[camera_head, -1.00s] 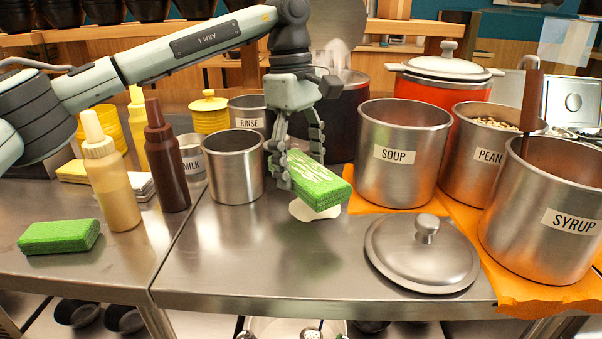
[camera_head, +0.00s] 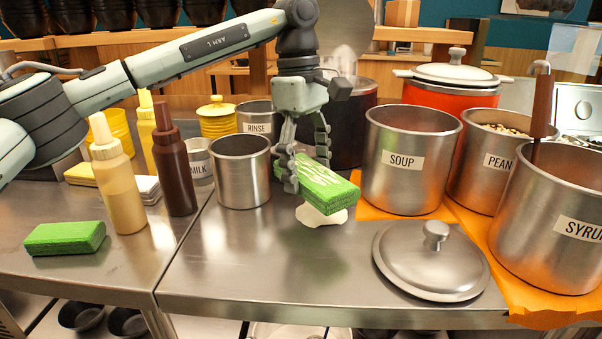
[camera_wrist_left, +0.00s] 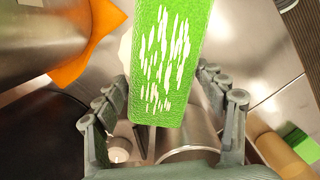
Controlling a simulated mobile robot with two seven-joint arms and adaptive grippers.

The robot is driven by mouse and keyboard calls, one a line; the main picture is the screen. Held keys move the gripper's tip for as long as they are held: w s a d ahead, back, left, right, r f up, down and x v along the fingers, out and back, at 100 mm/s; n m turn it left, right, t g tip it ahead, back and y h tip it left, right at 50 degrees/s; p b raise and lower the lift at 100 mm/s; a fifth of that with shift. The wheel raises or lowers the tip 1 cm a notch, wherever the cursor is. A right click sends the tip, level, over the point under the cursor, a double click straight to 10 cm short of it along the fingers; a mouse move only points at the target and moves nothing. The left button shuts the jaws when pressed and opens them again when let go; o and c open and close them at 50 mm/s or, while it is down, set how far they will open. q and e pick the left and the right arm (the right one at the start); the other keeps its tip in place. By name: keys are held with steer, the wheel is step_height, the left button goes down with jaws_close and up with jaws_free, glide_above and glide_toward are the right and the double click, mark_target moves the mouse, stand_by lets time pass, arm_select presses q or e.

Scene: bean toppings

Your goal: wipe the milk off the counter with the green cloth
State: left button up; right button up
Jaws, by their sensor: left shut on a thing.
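A green cloth (camera_head: 328,186), shaped like a thick block with white streaks on top, is held in my left gripper (camera_head: 305,170). The fingers are shut on its left part, and it is tilted just above or touching the milk; I cannot tell which. The cloth also shows large in the left wrist view (camera_wrist_left: 165,60), between the fingers (camera_wrist_left: 170,110). The white milk puddle (camera_head: 318,217) lies on the steel counter (camera_head: 270,260), partly hidden behind the cloth. A second green block-shaped cloth (camera_head: 64,238) lies at the counter's left. My right gripper is not in view.
The soup pot (camera_head: 405,185) stands close right of the cloth on an orange cloth (camera_head: 545,312). A steel pot (camera_head: 243,175) stands close left. A metal lid (camera_head: 430,270) lies front right. Squeeze bottles (camera_head: 118,190) stand left. The front middle counter is clear.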

mark_target(307, 213)
arm_select(q)
steer(key=shift+n, duration=0.7)
steer(key=shift+w+a+f+b, duration=0.15)
steer(key=shift+f+b, duration=0.5)
steer(key=shift+f, duration=0.75)
steer(key=shift+w+a+f+b, duration=0.1)
steer(key=shift+f+b, duration=0.5)
steer(key=shift+f, duration=0.75)
steer(key=shift+f+b, duration=0.3)
steer(key=shift+f, duration=0.2)
steer(key=shift+d, duration=0.1)
